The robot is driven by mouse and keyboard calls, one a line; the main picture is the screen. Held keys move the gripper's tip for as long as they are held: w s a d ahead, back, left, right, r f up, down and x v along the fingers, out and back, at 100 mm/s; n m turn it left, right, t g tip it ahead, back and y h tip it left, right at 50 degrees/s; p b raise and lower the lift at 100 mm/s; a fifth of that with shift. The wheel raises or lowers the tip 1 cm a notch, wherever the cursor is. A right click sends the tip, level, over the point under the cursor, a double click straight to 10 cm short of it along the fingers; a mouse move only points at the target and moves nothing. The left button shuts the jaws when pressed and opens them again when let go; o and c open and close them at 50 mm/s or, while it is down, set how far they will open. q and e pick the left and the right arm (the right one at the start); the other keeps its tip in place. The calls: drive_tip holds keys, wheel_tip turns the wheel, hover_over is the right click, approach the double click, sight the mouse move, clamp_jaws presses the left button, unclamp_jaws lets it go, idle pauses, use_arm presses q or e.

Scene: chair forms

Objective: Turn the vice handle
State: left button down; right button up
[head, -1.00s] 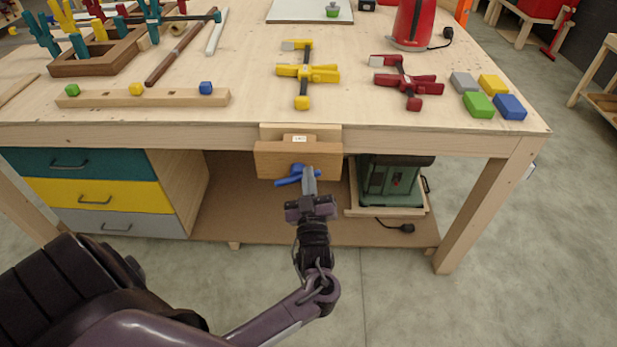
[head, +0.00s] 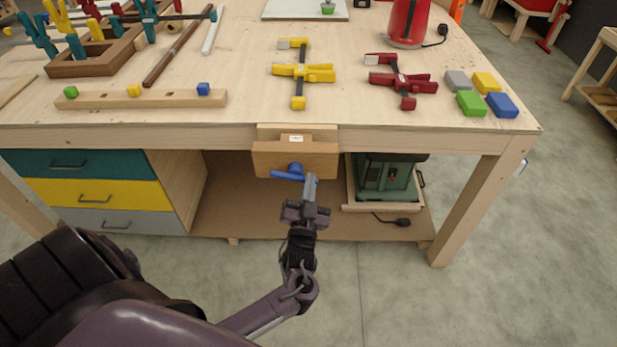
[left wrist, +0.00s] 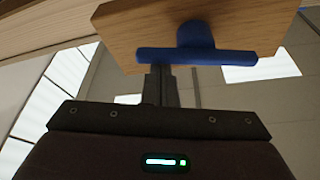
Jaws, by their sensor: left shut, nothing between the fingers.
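The wooden vice (head: 295,157) is mounted on the front edge of the workbench. Its blue handle (head: 290,174) has a short hub and a crossbar, which lies nearly level with its right end slightly lower in the head view. My left gripper (head: 311,181) is shut and empty, with its fingertips at or close to the bar's right end; the head view does not settle contact. In the left wrist view the blue handle (left wrist: 210,56) crosses in front of the vice's wooden jaw (left wrist: 253,22), and my left gripper (left wrist: 160,70) reaches up beside the bar. My right gripper is not in view.
The workbench top (head: 240,107) holds a yellow clamp (head: 316,74), a red clamp (head: 415,84), coloured blocks (head: 487,92) and a red kettle (head: 408,22). Drawers (head: 100,194) stand below left, and a green machine (head: 385,178) sits on the lower shelf. Open floor lies in front.

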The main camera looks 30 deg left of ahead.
use_arm(q)
drive_tip(key=s+a+f+m+g+h+p, duration=0.1)
drive_tip(key=a+f+m+g+h+p, duration=0.1)
drive_tip(key=m+p, duration=0.5)
drive_tip(key=s+a+f+m+g+h+p, duration=0.1)
drive_tip(key=m+p, duration=0.6)
drive_tip(key=m, duration=0.8)
drive_tip(key=shift+s+a+f+g+h+p, duration=0.15)
drive_tip(key=shift+a+f+g+h+p, duration=0.3)
drive_tip(key=shift+h, duration=0.55)
drive_tip(key=shift+a, duration=0.2)
